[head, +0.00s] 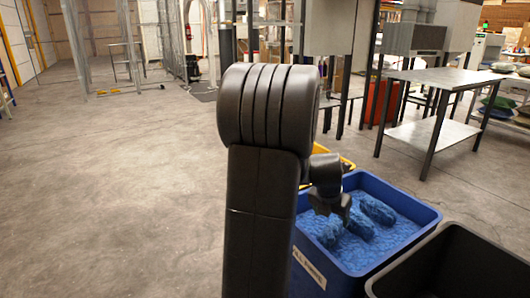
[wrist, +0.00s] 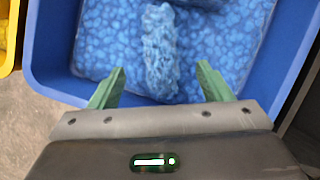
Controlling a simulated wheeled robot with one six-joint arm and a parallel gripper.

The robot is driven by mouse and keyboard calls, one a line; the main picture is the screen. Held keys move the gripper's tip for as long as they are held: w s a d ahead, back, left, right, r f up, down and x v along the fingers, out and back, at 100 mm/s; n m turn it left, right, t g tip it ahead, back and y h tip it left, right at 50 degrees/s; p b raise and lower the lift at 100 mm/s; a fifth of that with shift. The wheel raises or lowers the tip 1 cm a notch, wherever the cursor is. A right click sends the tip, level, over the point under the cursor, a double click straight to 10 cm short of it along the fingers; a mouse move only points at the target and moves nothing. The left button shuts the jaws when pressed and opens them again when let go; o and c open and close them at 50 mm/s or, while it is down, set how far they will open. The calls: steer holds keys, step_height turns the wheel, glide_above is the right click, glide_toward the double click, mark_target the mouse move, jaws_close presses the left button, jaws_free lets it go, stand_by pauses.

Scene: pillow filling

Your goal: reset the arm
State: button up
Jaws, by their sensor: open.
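My gripper (wrist: 160,88) is open, with its two green fingers spread apart in the wrist view. It points down over a blue bin (wrist: 53,84) of blue filling (wrist: 225,50). A fluffy blue clump (wrist: 160,50) shows beyond and between the fingertips; nothing is held between the fingers. In the head view my arm stands in the middle of the picture and reaches right and down over the blue bin (head: 424,213). The head view shows several blue clumps on the filling, but the fingertips are too small there to make out.
A black bin (head: 452,262) stands in front of the blue bin at the lower right. A yellow bin (head: 347,163) is behind it, partly hidden. Metal tables (head: 446,78) stand at the back right. The concrete floor (head: 110,190) on the left is clear.

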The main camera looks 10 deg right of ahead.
mark_target(335, 224)
steer(key=b+x, duration=0.4)
steer(key=x, duration=0.6)
steer(key=shift+f, duration=0.45)
step_height(335, 224, up, 5)
steer(key=p, duration=0.2)
steer(key=shift+f+p, duration=0.1)
steer(key=shift+p, duration=0.2)
steer(key=shift+r, duration=0.4)
steer(key=shift+f, duration=0.1)
